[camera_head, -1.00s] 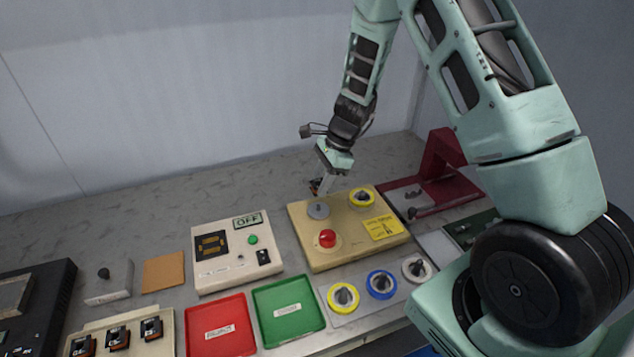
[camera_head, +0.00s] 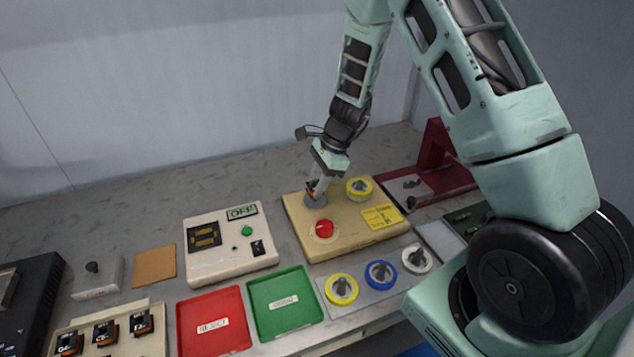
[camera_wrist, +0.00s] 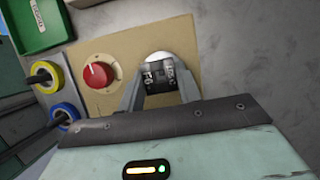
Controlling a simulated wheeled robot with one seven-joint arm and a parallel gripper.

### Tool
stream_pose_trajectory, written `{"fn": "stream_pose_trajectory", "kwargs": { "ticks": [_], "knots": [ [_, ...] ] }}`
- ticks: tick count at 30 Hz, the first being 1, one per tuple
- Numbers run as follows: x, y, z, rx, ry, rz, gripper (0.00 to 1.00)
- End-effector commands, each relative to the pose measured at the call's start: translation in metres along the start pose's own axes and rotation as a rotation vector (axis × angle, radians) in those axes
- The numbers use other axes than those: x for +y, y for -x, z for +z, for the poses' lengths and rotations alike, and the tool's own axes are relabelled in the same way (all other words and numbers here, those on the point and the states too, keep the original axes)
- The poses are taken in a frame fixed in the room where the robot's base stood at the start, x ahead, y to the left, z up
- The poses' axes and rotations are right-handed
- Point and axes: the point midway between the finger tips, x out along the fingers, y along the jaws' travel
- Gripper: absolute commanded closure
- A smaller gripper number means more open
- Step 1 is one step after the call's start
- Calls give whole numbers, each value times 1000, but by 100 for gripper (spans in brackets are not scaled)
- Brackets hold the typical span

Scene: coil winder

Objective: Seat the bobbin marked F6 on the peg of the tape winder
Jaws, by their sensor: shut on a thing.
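My gripper (camera_head: 314,187) is shut on a small dark bobbin with copper-coloured parts, right above the grey round plate (camera_head: 315,202) of the beige tape winder (camera_head: 305,237). In the wrist view the bobbin (camera_wrist: 158,76) sits between the two fingers of my gripper (camera_wrist: 160,92). Its dark face carries white marks that seem to include F6. The pale round plate (camera_wrist: 157,57) shows just past it. The peg is hidden, and I cannot tell whether the bobbin touches it or the plate.
The winder carries a yellow tape roll (camera_head: 358,188), a red knob (camera_head: 323,229) and a yellow label (camera_head: 382,217). Tape rolls stand in front, including a blue one (camera_head: 380,275). Left are a green tray (camera_head: 262,325), a red tray (camera_head: 195,338) and a beige tester (camera_head: 220,262).

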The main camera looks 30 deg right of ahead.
Motion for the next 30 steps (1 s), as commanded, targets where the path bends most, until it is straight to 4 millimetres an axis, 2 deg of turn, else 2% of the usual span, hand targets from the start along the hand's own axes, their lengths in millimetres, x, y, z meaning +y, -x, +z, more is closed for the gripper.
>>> {"fn": "stream_pose_trajectory", "kwargs": {
  "ticks": [26,27,29,30],
  "knots": [
    [0,-21,-9,0,0,0,88],
    [0,-20,-8,0,0,0,55],
    [0,-20,-8,0,0,0,41],
    [0,-20,-8,0,0,0,41]
  ]
}}
